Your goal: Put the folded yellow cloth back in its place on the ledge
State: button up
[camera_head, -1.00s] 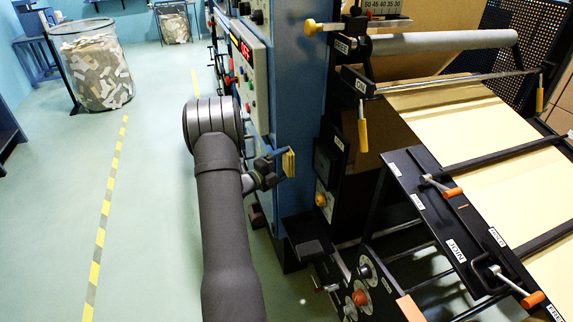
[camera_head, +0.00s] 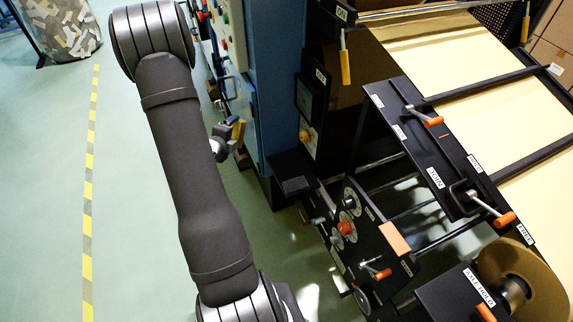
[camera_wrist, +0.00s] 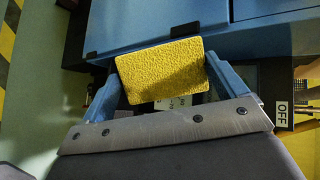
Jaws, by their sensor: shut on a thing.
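The folded yellow cloth (camera_wrist: 160,70) is held between the two blue fingers of my gripper (camera_wrist: 162,84) in the wrist view. It is a small textured pad with rounded corners. In the head view my gripper (camera_head: 228,140) is partly hidden behind my forearm, and the cloth (camera_head: 239,129) shows as a small yellow patch at its tip. It is in the air beside the blue machine column. A black ledge-like tray (camera_head: 276,164) with a grey pad on it juts from the column's foot, lower right of my gripper. I cannot tell whether this is the ledge meant.
The blue column (camera_head: 276,75) and its button panel (camera_head: 231,35) stand close to my gripper. The black control plate (camera_head: 350,225) with knobs is to the right, beside the kraft web (camera_head: 480,110). Open green floor (camera_head: 135,200) lies left, with a scrap bin (camera_head: 65,25) behind.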

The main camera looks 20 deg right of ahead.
jog(key=s+d+f+m+g+y, duration=0.25)
jog(key=s+f+m+g, duration=0.2)
jog(key=f+m, duration=0.45)
jog(key=s+d+f+m+g+y, duration=0.25)
jog(key=s+f+m, duration=0.35)
jog(key=f+m, duration=0.35)
jog(key=shift+n, duration=0.35)
jog(key=w+d+f, duration=0.1)
jog(key=w+d, duration=0.3)
jog(key=d, duration=0.1)
jog(key=w+d+f, duration=0.1)
jog(key=w+d, duration=0.3)
jog(key=d, duration=0.1)
jog(key=w+d+f, duration=0.1)
jog(key=w+d, duration=0.3)
jog(key=d, duration=0.1)
jog(key=shift+w+d, duration=0.1)
jog(key=shift+w, duration=0.2)
jog(key=shift+f, duration=1.9)
jog(key=shift+w+d+f, duration=0.15)
jog(key=shift+f, duration=0.15)
jog(key=shift+f, duration=0.1)
